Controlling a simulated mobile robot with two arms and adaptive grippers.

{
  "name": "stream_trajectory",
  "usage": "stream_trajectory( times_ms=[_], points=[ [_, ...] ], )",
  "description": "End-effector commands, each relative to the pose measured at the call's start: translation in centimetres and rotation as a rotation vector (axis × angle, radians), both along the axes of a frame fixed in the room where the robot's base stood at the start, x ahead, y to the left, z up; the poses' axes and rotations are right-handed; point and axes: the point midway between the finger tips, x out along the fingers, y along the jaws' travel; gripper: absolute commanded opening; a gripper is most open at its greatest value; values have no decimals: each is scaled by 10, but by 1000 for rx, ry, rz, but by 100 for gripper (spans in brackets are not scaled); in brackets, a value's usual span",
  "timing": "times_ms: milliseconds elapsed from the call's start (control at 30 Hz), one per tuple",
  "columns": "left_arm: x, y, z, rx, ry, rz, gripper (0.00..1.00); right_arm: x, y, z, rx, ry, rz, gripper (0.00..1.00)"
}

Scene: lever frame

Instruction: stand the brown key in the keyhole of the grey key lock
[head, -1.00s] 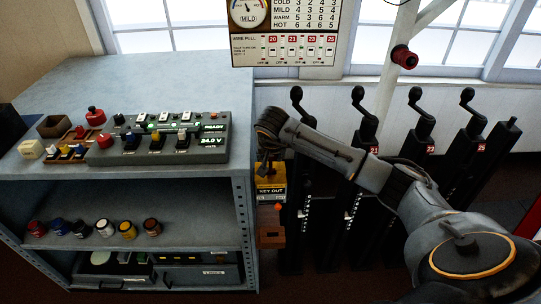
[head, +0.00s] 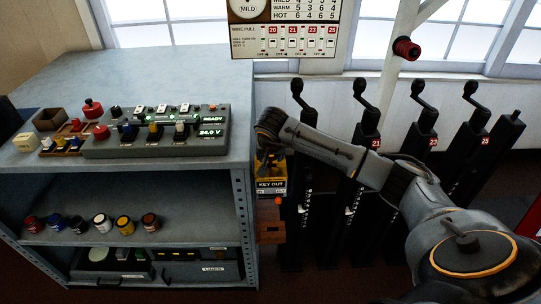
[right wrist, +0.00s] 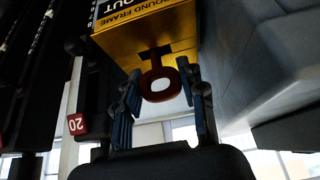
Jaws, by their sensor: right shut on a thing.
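In the right wrist view a brown key (right wrist: 158,71) shows its ring-shaped bow between my right gripper's fingers (right wrist: 160,86). The gripper is shut on the bow. The key's stem meets the face of a yellow box lettered "GROUND FRAME"; whether it is inside a hole I cannot tell. In the head view my right gripper (head: 268,150) is just above this yellow box (head: 270,168), which carries a "KEY OUT" sign, and the key is hidden there. I cannot make out a separate grey key lock. My left gripper is out of view.
A grey bench (head: 130,80) with a control console (head: 155,140) stands at left; jars (head: 100,222) sit on its shelf. Several black levers (head: 365,130) stand in a row at right, partly behind my right arm. A brown wooden box (head: 271,229) is below the yellow one.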

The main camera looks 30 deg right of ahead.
Motion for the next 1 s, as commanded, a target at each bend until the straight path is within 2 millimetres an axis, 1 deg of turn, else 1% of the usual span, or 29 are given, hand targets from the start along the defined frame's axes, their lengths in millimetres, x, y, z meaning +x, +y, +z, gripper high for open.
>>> stream_trajectory(
  times_ms=[300,633,667,700,767,800,1000],
  points=[
    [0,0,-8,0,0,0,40,0,0,-9,-1,-1,0,12],
    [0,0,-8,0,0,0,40,0,0,-10,-1,-1,0,12],
    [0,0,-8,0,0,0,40,0,0,-10,-1,-1,0,42],
    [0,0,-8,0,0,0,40,0,0,-10,-1,-1,0,50],
    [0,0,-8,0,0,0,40,0,0,-10,-1,-1,0,62],
    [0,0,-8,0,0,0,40,0,0,-10,-1,-1,0,67],
    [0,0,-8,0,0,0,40,0,0,-10,0,0,0,67]
  ],
)
